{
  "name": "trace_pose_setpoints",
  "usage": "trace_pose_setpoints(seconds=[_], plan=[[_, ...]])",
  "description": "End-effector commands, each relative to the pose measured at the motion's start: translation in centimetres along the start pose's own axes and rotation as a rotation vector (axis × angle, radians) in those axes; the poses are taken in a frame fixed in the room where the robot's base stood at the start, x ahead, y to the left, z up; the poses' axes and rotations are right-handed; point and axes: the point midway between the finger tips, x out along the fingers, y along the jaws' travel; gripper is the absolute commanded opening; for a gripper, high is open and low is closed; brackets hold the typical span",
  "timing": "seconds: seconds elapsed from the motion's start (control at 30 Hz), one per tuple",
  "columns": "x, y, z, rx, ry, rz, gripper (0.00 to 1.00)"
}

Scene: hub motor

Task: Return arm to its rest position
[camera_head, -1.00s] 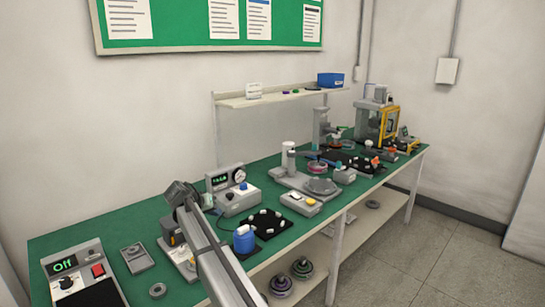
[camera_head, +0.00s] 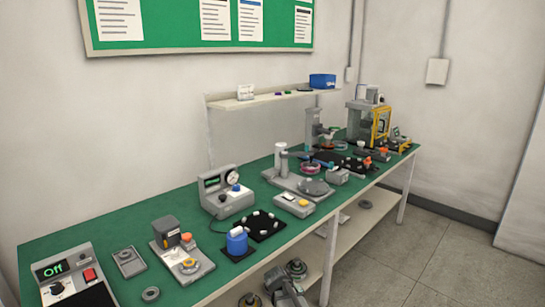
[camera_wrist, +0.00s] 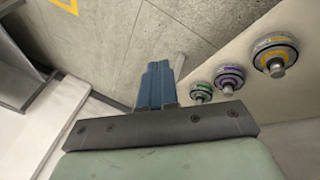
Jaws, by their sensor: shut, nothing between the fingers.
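My gripper (camera_wrist: 157,85) shows in the wrist view with its blue fingers together and nothing between them. It points over the grey floor, beside the lower shelf and apart from the hub motors. In the head view, part of my arm shows at the bottom, in front of the bench's lower shelf; the fingertips cannot be made out there. Three hub motors lie on the lower shelf in the wrist view: one with a yellow ring (camera_wrist: 275,56), one purple (camera_wrist: 228,79) and one green (camera_wrist: 201,92).
The green-topped bench (camera_head: 95,228) carries a gauge box (camera_head: 228,200), a blue bottle (camera_head: 237,241), a black mat with white pieces (camera_head: 262,226) and a control box reading "Off" (camera_head: 62,272). Bare floor (camera_head: 440,255) lies in front, to the right.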

Motion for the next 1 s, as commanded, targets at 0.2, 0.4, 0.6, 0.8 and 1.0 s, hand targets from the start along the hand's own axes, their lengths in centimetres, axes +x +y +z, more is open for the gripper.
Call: trace_pose_setpoints(seconds=[0.2,0.4,0.6,0.8,1.0], plan=[[6.1,1.4,8.9,-0.061,-0.148,-0.028,0.00],[10.2,2.6,16.9,-0.111,-0.278,-0.065,0.00],[13.0,3.8,25.1,-0.150,-0.406,-0.112,0.00],[14.6,4.8,33.3,-0.181,-0.531,-0.169,0.00],[14.9,5.8,41.3,-0.203,-0.651,-0.235,0.00]])
